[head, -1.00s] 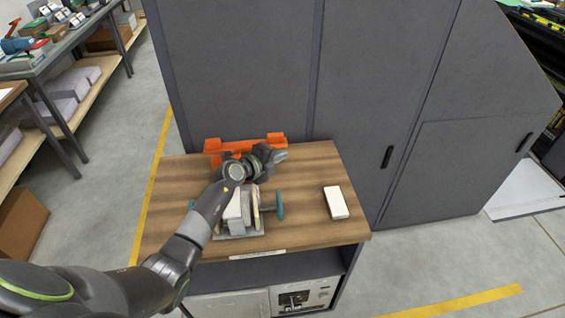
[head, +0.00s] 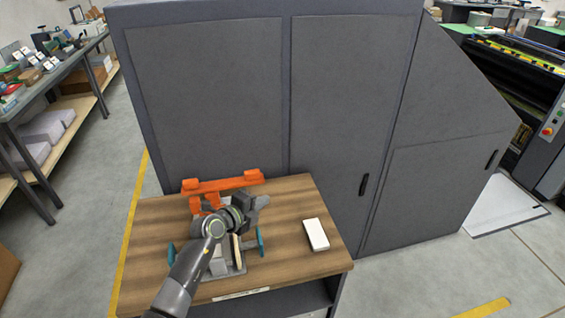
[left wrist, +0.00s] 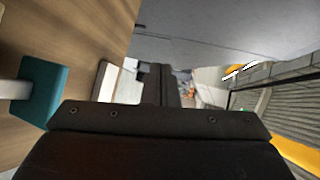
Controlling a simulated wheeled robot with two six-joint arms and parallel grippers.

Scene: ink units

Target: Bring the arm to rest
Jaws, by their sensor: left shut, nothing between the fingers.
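My left arm comes in from the bottom of the head view and reaches over the wooden tabletop (head: 290,262). My left gripper (head: 259,202) is shut and empty, and points right above the table. In the left wrist view, the dark gripper (left wrist: 158,85) hides much of the middle. Below the wrist, a grey fixture with upright plates (head: 219,266) and teal end pieces (head: 260,241) stands on the table, partly hidden by my arm. My right gripper is not in view.
An orange bracket (head: 222,184) stands at the table's back edge, close behind my wrist. A white box (head: 316,234) lies on the table's right. A tall grey cabinet (head: 205,100) rises behind. A cluttered workbench (head: 55,85) stands at the far left.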

